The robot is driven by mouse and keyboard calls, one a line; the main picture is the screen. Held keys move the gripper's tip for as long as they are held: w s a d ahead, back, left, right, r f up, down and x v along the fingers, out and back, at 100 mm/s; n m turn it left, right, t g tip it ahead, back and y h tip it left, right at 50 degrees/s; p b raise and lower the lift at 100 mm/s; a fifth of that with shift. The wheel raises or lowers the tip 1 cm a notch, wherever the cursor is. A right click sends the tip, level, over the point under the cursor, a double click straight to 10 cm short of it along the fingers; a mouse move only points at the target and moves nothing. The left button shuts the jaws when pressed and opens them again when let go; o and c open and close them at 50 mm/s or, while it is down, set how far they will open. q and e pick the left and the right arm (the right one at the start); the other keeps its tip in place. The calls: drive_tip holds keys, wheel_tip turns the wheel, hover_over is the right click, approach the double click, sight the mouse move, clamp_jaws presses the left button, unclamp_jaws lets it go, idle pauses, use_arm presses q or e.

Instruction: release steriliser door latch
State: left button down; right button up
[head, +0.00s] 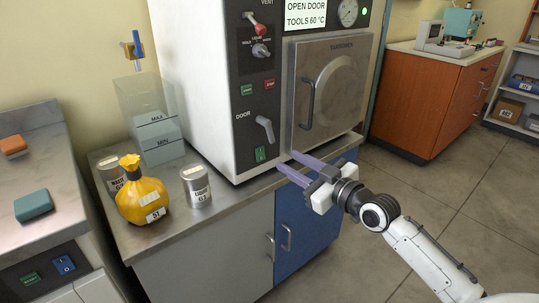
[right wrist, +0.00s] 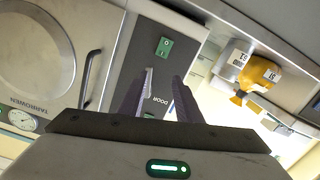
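The white steriliser (head: 195,75) stands on a bench, and its round-panelled metal door (head: 335,85) looks closed. A grey lever (head: 266,128) beside the word DOOR sits on the dark panel left of the door, hanging at a slant. My right gripper (head: 286,160) is open and empty, its two purple fingers pointing at the steriliser front, below and right of the lever in the head view. My left gripper is not in view.
The door has a dark bar handle (head: 307,103). A green switch (head: 260,154) sits below the lever. A yellow bag (head: 142,192) and a grey tin (head: 196,186) stand on the bench at left. The display (head: 305,14) reads OPEN DOOR, TOOLS 60 °C. Floor at right is clear.

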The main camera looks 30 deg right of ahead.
sight(272, 135)
drive_tip(key=shift+t, duration=0.4)
drive_tip(key=w+r, duration=0.1)
drive_tip(key=w, duration=0.2)
drive_tip(key=w+r, duration=0.1)
drive_tip(key=w, duration=0.3)
drive_tip(key=w+r, duration=0.1)
drive_tip(key=w, duration=0.3)
drive_tip(key=shift+d+r+b, duration=0.1)
drive_tip(key=shift+d+b, duration=0.1)
drive_tip(key=shift+b, duration=0.2)
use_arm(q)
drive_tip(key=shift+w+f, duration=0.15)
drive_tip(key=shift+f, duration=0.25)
